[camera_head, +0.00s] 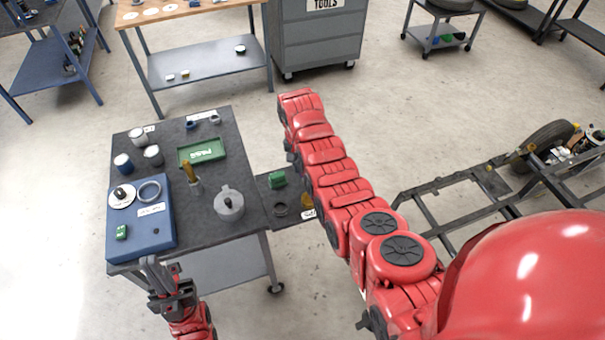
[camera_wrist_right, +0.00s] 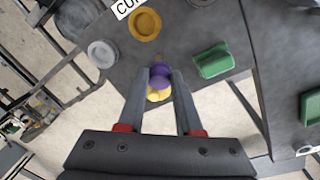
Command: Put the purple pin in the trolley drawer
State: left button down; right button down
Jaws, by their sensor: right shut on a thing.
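The purple pin (camera_wrist_right: 160,76) is between the fingertips of my right gripper (camera_wrist_right: 162,84), which is shut on it. A yellow part shows just below the purple; I cannot tell if it belongs to the pin. The pin appears over or near the edge of the dark pulled-out drawer (camera_wrist_right: 185,30); its height is unclear. In the head view the drawer (camera_head: 266,186) sticks out from the right side of the trolley (camera_head: 185,225); my right arm hides the right gripper and pin there. My left gripper (camera_head: 154,268) is low at the trolley's front edge; its finger gap is unclear.
The trolley top holds a blue box (camera_head: 140,240), a green tray (camera_head: 202,151), a grey lidded pot (camera_head: 229,204) and several cups. A vehicle frame (camera_head: 470,190) stands right.

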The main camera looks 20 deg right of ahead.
notch_tip(320, 180, down, 2)
jog(key=shift+p, duration=0.6)
jog(key=shift+w+f, duration=0.1)
jog(key=shift+f, duration=0.7)
jog(key=shift+f, duration=0.2)
jog(key=c, duration=0.6)
grip_release()
jog(key=shift+r, duration=0.1)
